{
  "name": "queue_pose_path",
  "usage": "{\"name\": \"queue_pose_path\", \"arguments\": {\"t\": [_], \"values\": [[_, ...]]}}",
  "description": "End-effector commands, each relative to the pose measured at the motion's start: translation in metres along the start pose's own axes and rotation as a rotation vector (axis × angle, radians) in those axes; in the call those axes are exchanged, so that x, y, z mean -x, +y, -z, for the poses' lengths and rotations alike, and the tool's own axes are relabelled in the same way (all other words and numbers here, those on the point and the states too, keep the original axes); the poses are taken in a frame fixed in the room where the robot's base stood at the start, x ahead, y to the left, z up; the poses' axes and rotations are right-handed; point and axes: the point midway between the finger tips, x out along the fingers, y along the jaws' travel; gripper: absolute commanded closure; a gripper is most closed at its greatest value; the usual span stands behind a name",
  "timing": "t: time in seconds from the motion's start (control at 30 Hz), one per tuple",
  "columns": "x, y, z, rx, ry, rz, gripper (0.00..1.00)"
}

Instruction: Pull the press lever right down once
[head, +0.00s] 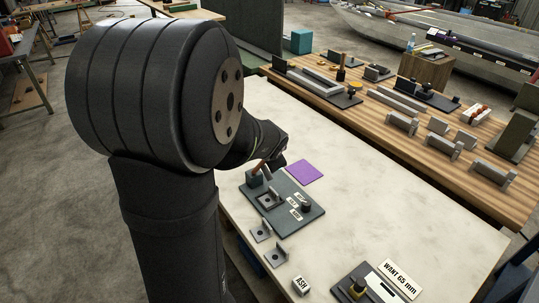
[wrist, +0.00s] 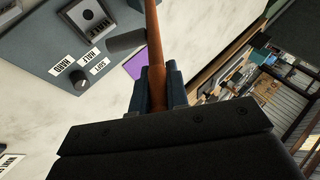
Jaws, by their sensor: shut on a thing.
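The press stands on a dark grey board (head: 308,219) on the pale table. Its lever is a reddish-brown rod (head: 259,166) that rises at a tilt from a dark block (head: 254,180) at the board's back left corner. My gripper (head: 272,165) is at the lever, its fingers partly hidden by my wrist. In the wrist view the lever (wrist: 155,45) runs between both fingers of my gripper (wrist: 158,85), which are shut on it. The board (wrist: 50,50) also shows there, with a metal bracket piece (wrist: 91,16) on it.
The board bears a black knob (head: 305,206) beside several small labels. A purple square (head: 306,171) lies behind it. Loose brackets (head: 261,232), an "ASH" block (head: 301,285) and a "WANT 65 mm" sign (head: 400,279) are nearer. A wooden bench (head: 455,190) with fixtures borders the right.

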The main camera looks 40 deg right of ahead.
Motion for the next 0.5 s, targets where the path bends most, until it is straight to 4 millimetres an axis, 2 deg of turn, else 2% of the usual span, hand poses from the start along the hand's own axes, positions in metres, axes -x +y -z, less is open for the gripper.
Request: {"name": "queue_pose_path", "arguments": {"t": [0.37,0.4,0.5], "values": [[0.0003,-0.0002,0.0001,-0.001,0.0,0.002,1.0],[0.0003,-0.0002,0.0,-0.001,0.0,0.002,0.82],[0.0002,-0.0002,0.0,-0.001,0.0,0.001,0.64]]}}
